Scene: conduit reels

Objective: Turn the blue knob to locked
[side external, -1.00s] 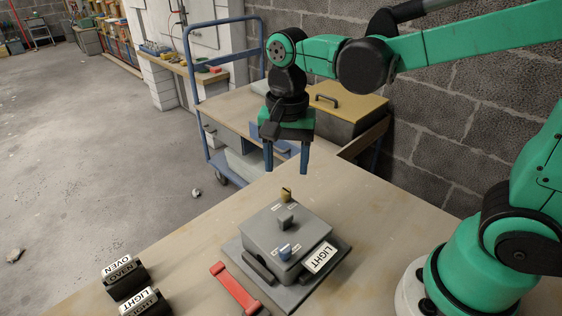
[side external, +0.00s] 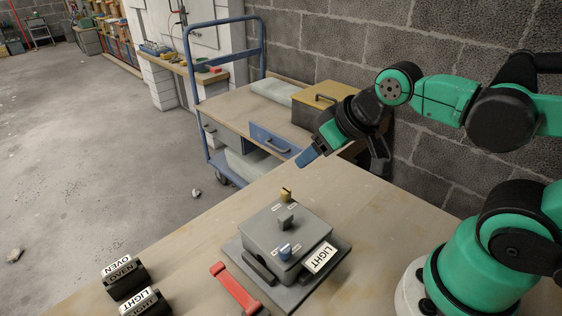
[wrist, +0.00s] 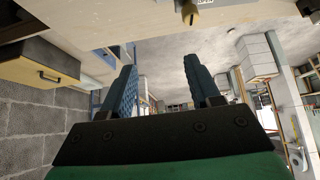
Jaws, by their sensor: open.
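The blue knob (side external: 284,250) sits on the front part of a grey box (side external: 262,235) on the workbench, in the side external view. Small white labels stand beside it, too small to read. A grey knob (side external: 286,221) and a yellow knob (side external: 286,194) are farther back on the box. My gripper (side external: 345,162) is open and empty, tilted, above the bench behind and to the right of the box. In the wrist view its two blue fingers (wrist: 160,82) are apart with nothing between them. The blue knob is not visible there.
Label blocks marked OVEN (side external: 124,277) and LIGHT (side external: 146,302) lie at left. A blue-framed cart (side external: 240,100) stands behind. The bench right of the box is clear.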

